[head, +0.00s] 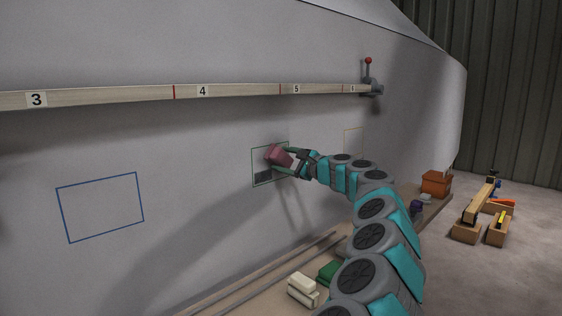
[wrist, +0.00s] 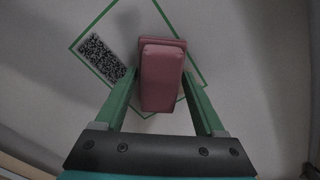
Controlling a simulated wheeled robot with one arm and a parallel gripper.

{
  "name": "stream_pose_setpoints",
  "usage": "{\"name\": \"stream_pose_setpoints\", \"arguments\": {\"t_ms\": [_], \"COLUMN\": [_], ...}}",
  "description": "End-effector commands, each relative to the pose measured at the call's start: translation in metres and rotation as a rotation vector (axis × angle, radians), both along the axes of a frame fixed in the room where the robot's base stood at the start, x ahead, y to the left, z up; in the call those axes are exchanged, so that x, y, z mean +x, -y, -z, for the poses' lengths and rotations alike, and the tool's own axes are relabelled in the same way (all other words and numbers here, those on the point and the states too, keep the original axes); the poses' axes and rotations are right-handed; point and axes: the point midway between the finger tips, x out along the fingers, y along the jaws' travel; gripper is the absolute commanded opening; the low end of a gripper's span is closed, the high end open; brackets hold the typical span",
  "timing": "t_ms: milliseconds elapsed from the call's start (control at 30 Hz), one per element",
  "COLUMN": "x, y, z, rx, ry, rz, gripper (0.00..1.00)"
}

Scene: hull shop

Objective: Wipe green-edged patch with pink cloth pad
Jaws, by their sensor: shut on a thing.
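The pink cloth pad (head: 278,155) is held in my gripper (head: 284,159) at the hull wall, in front of the green-edged patch (head: 257,164). In the wrist view the pad (wrist: 161,78) sits between the two green fingers of my gripper (wrist: 160,90). The patch's green outline (wrist: 91,68) shows around it, tilted in that view. A dark speckled area (wrist: 100,58) lies inside one corner of the patch, to the left of the pad. The pad covers the middle of the patch. I cannot tell whether the pad touches the wall.
A blue-edged patch (head: 101,207) is at left and an orange-edged patch (head: 353,141) at right. A numbered wooden batten (head: 150,94) runs along the hull above.

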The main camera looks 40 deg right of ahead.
Motion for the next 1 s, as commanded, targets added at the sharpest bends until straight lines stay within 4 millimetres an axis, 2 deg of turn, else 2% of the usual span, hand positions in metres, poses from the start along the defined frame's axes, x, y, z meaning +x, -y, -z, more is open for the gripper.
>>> {"name": "stream_pose_setpoints", "arguments": {"t_ms": [800,1000], "x": [0.001,0.003], "y": [0.051,0.055], "z": [-0.001,-0.002], "rx": [0.001,-0.002], "ry": [-0.001,-0.001], "rz": [0.011,0.000], "gripper": [0.23,0.23]}}
